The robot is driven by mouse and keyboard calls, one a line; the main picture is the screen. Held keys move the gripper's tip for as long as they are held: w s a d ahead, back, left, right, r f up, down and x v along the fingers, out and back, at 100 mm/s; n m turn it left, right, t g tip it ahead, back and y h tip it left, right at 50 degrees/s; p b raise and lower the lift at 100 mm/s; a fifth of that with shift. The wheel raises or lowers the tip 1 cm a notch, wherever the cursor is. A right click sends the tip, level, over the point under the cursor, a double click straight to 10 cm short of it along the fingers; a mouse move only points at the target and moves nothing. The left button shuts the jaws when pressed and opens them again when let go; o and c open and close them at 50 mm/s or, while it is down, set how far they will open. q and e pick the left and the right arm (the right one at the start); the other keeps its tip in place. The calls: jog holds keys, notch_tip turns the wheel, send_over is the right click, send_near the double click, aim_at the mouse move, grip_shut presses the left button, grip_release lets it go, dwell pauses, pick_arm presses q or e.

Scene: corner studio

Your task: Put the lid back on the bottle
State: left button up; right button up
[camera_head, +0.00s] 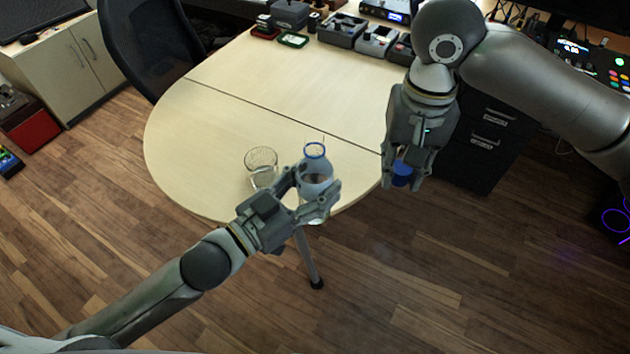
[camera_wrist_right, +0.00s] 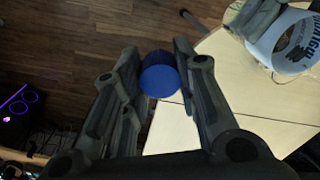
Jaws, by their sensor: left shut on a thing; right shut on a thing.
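The bottle (camera_head: 317,168) is clear with a blue rim at its open mouth and stands near the table's front edge. My left gripper (camera_head: 316,192) is shut around the bottle's body, and its fingers hide part of it. The blue lid (camera_head: 402,174) is between the fingertips of my right gripper (camera_head: 404,182), to the right of the bottle and apart from it. In the right wrist view the lid (camera_wrist_right: 159,78) sits between the two fingers, and the bottle (camera_wrist_right: 285,45) shows at the upper right with lettering on its side.
A clear glass (camera_head: 261,168) stands on the table (camera_head: 240,110) just left of the bottle. Several devices (camera_head: 342,30) line the back of the table. The table's middle is clear. A black drawer unit (camera_head: 488,130) stands at the right.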

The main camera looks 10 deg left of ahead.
jog(key=w+a+r, duration=0.1)
jog(key=a+r, duration=0.6)
jog(key=a, duration=0.1)
notch_tip(320, 180, up, 6)
send_over(315, 133)
jog(key=s, duration=0.1)
jog(key=shift+s+f+n, duration=0.1)
jog(key=shift+s+n, duration=0.05)
jog(key=shift+n, duration=0.15)
jog(key=shift+f, duration=0.1)
jog(key=shift+f, duration=1.95)
jog(key=shift+f, duration=0.9)
jog(key=shift+f, duration=0.5)
